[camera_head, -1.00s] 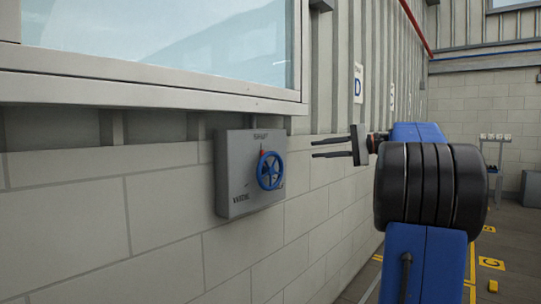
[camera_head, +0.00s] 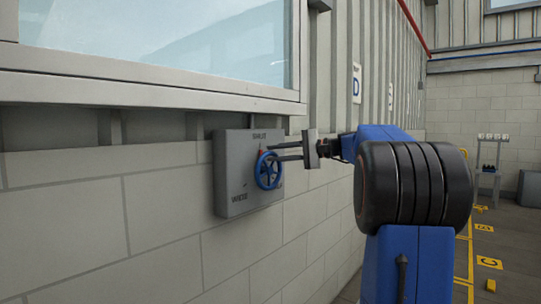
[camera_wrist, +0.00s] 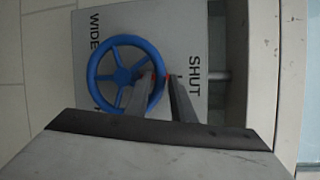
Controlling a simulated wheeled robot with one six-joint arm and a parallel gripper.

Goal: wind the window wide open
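A blue spoked handwheel (camera_head: 268,170) stands on the front of a grey box (camera_head: 229,165) on the wall, marked SHUT at the top and WIDE at the lower left. A small red mark (camera_head: 262,149) shows by the top of the wheel. The window (camera_head: 165,40) is above; its frame looks closed. My gripper (camera_head: 273,153) is open, its two fingers apart at the wheel's upper rim. In the wrist view the handwheel (camera_wrist: 105,73) has its SHUT-side rim by the tips of my gripper (camera_wrist: 164,80). Contact with the rim cannot be told.
The window sill (camera_head: 150,92) juts out above the box. A block wall (camera_head: 90,220) runs behind it. A small stand (camera_head: 488,175) and yellow floor markings (camera_head: 489,263) are far off at the right.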

